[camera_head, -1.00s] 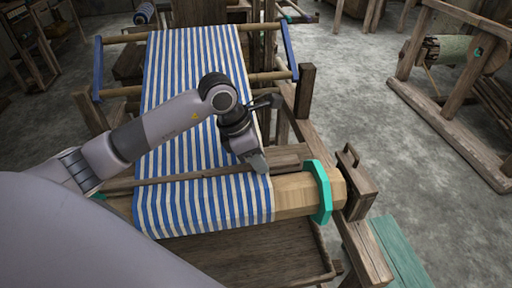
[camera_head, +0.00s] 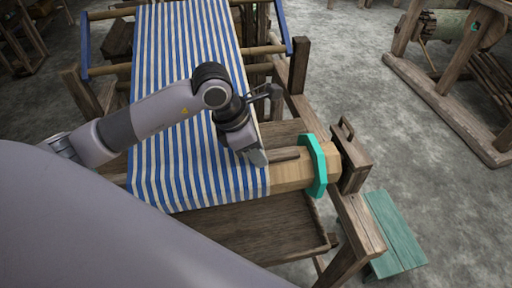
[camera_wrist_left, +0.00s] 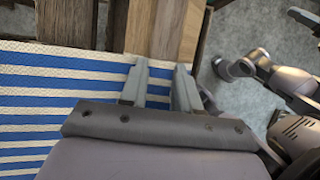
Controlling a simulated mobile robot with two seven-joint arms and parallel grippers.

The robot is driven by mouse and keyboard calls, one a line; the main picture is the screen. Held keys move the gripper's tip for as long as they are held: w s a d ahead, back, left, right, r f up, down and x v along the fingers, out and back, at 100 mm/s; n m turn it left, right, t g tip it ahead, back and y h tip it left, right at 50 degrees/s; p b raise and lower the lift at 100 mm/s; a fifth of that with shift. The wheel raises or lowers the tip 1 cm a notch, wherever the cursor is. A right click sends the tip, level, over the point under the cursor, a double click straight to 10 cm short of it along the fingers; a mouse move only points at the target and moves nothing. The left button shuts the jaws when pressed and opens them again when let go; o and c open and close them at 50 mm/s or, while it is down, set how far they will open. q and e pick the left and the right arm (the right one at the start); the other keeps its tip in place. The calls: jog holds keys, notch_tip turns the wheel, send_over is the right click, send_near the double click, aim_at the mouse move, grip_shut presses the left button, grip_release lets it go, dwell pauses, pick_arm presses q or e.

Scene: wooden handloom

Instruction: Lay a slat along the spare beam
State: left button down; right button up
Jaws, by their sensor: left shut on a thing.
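My left gripper (camera_head: 257,157) is over the right edge of the blue-and-white striped cloth (camera_head: 190,180), just above a pale wooden beam (camera_head: 290,176). It is shut on a thin dark slat (camera_head: 285,155). A short length of the slat sticks out to the right toward the beam's teal flange. My fingers hide part of it. I cannot tell whether the slat touches the beam. In the left wrist view my left gripper (camera_wrist_left: 159,78) shows its two fingers beside the cloth, with wood beyond. A grey arm, likely my right, shows there; its gripper is unclear.
The teal flange (camera_head: 315,165) and a wooden block with a handle (camera_head: 350,153) stand right of the gripper. A teal bench (camera_head: 396,232) is lower right. Another wooden frame with a green roll (camera_head: 445,25) stands at upper right. Open floor lies between.

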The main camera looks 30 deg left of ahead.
pick_arm(q)
jog(key=c, duration=0.7)
grip_release()
jog(key=shift+c, duration=0.2)
jog(key=v, duration=0.7)
jog(key=shift+r, duration=0.1)
